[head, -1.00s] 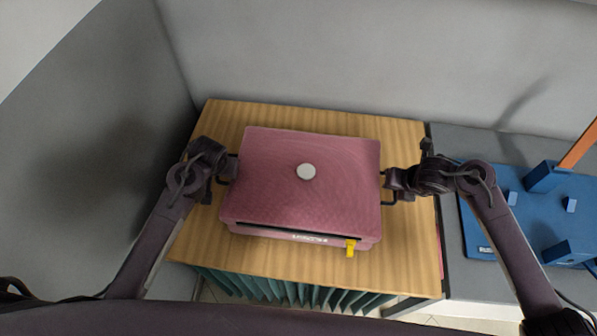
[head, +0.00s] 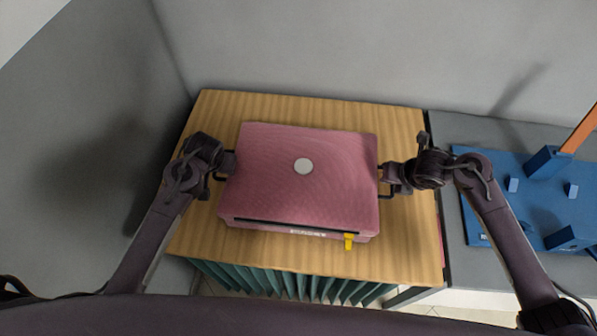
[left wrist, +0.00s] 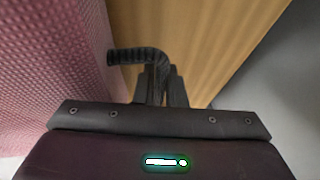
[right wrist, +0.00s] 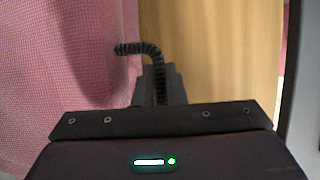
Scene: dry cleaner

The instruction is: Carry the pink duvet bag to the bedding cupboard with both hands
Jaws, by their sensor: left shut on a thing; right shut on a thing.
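The pink duvet bag (head: 265,190) is in the middle of the head view, over a wooden tabletop. It has a pale round disc on top and a yellow tag (head: 349,241) at its front. My left gripper (head: 229,164) is at the bag's left side, shut on a dark ribbed handle (left wrist: 137,56). My right gripper (head: 387,181) is at the right side, shut on a matching handle (right wrist: 138,48). The bag looks level; I cannot tell whether it touches the tabletop. No bedding cupboard is identifiable.
The wooden tabletop (head: 405,255) has a green pleated curtain (head: 290,284) under its front edge. Grey walls stand behind (head: 300,50) and at the left (head: 90,130). A blue board (head: 515,195) with blocks lies on a grey surface at the right.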

